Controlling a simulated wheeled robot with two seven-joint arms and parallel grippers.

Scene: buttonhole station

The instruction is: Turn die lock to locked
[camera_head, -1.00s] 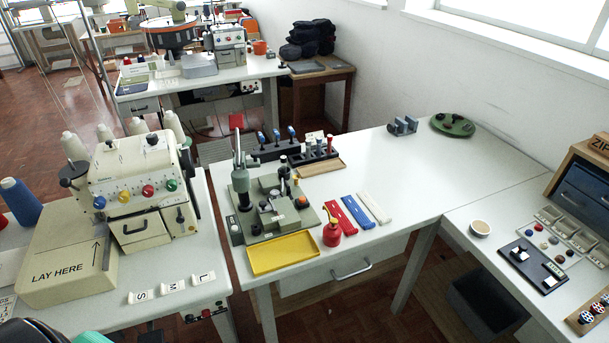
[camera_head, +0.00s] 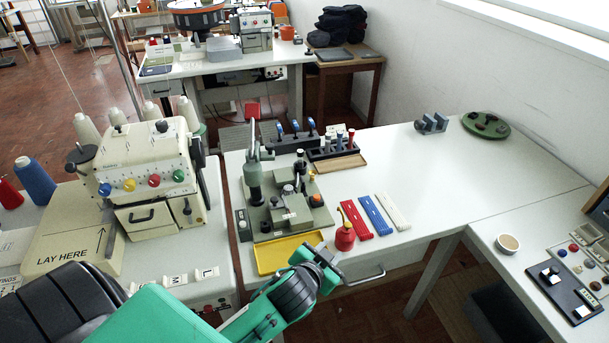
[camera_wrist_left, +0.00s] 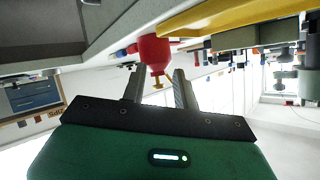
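The green buttonhole press (camera_head: 290,212) stands on the middle table, with an upright lever column at its left. An orange knob (camera_head: 316,200) sits on the right side of its base; I cannot tell for certain which part is the die lock or how it is set. My left gripper (camera_head: 327,262) is in front of the table's front edge, below and right of the press and apart from it. In the left wrist view its two fingers (camera_wrist_left: 158,88) are apart with nothing held, and a red oil can shows beyond them. My right gripper is not in view.
A yellow tray (camera_head: 278,264) lies in front of the press. The red oil can (camera_head: 345,236) stands right of it, close to my left gripper. Red, blue and white strips (camera_head: 371,214) lie further right. Tool racks (camera_head: 333,146) stand behind.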

